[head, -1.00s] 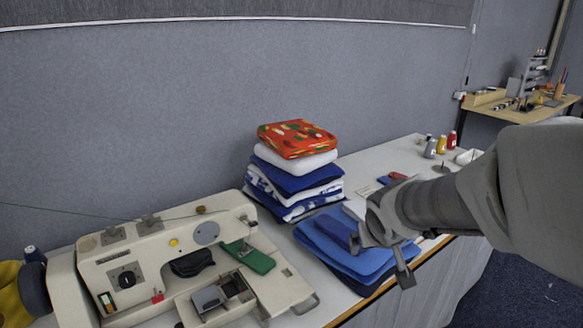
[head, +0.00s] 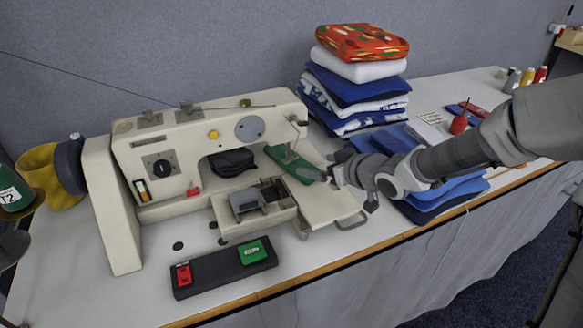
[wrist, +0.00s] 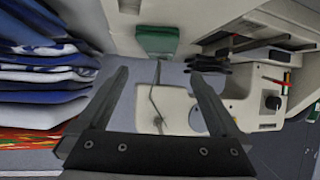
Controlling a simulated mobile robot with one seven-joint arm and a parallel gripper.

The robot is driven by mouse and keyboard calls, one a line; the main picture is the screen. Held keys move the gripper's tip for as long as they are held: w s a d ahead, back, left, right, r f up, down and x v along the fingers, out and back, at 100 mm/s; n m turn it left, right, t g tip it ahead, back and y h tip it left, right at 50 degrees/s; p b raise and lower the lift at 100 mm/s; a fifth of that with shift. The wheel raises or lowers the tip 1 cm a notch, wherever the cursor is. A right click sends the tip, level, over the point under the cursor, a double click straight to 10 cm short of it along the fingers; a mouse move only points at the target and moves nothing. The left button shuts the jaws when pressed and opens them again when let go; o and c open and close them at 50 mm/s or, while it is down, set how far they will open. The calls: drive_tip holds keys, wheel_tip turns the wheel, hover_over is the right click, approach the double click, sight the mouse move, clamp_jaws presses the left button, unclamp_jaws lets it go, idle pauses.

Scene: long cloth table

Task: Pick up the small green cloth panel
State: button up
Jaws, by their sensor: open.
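The small green cloth panel (head: 293,163) lies on the bed of the white sewing machine (head: 172,150), under the needle area. In the wrist view the green panel (wrist: 156,40) is beyond the fingertips, roughly centred between them. My gripper (head: 338,176) is just right of the panel's right end in the head view. In the wrist view my gripper (wrist: 158,73) is open, with nothing between its fingers. I cannot tell how high it is above the bed.
A stack of folded cloth (head: 358,85) stands behind my gripper, and blue cloths (head: 445,190) lie under my arm. A black pedal (head: 222,268) with red and green buttons lies in front of the machine. The table's front left is mostly clear.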

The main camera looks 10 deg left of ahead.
sight(296, 160)
drive_tip(key=b+x, duration=0.4)
drive_tip(key=x, duration=0.7)
drive_tip(key=shift+w+a+r, duration=0.1)
drive_tip(key=shift+a+r, duration=0.05)
drive_tip(key=shift+a, duration=0.05)
drive_tip(key=c, duration=1.3)
drive_tip(key=shift+r, duration=0.1)
drive_tip(key=shift+c, duration=0.2)
